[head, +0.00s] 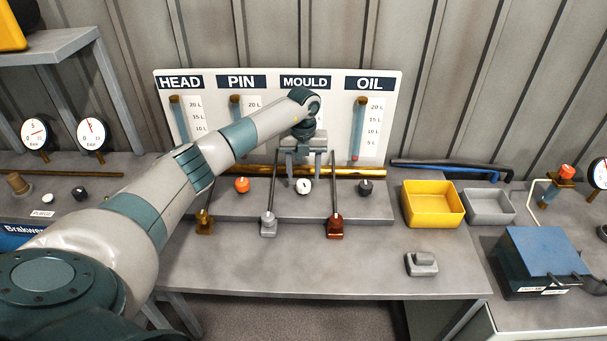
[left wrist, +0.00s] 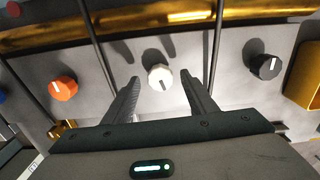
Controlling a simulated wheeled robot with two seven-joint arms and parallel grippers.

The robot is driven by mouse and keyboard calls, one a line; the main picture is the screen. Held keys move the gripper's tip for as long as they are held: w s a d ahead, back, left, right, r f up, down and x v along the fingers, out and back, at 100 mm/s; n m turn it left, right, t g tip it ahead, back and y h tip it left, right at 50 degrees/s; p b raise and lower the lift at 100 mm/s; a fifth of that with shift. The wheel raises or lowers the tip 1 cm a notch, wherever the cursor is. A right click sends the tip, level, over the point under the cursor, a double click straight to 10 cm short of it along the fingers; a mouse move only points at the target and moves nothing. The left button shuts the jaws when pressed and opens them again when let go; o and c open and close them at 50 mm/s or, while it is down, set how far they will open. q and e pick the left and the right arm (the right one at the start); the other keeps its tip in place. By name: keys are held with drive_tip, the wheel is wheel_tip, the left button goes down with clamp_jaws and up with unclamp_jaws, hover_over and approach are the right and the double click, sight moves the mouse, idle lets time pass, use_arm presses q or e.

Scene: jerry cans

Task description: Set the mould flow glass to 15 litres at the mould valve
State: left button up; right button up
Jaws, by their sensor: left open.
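The panel is lettered HEAD, PIN, MOULD and OIL. The mould sign (head: 305,83) shows, but my left arm and gripper hide the mould flow glass, so its level cannot be read. Below that sign is a white knob (head: 304,186) with a dark mark, the valve in line with MOULD. My left gripper (head: 304,172) is open and points down at it. In the left wrist view the white knob (left wrist: 160,78) lies between the tips of the open left gripper (left wrist: 159,76), with a gap to each finger. Contact is not visible. My right gripper is not in view.
An orange knob (head: 242,185) and a black knob (head: 365,187) flank the white one. A brass pipe (head: 350,173) runs behind. Thin rods (head: 335,205) stand near the knobs. The bench front is mostly clear.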

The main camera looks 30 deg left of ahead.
use_arm(q)
drive_tip(key=shift+f, duration=0.9)
drive_tip(key=c, duration=1.1)
drive_tip(key=shift+o, duration=0.2)
drive_tip(key=shift+f+m+b, duration=0.15)
drive_tip(key=shift+m+b, duration=0.45)
drive_tip(key=shift+b, duration=0.25)
drive_tip(key=shift+m+b, duration=0.45)
drive_tip(key=shift+m, duration=0.05)
drive_tip(key=shift+r, duration=0.2)
drive_tip(key=o, duration=1.1)
drive_tip(key=shift+c, duration=0.2)
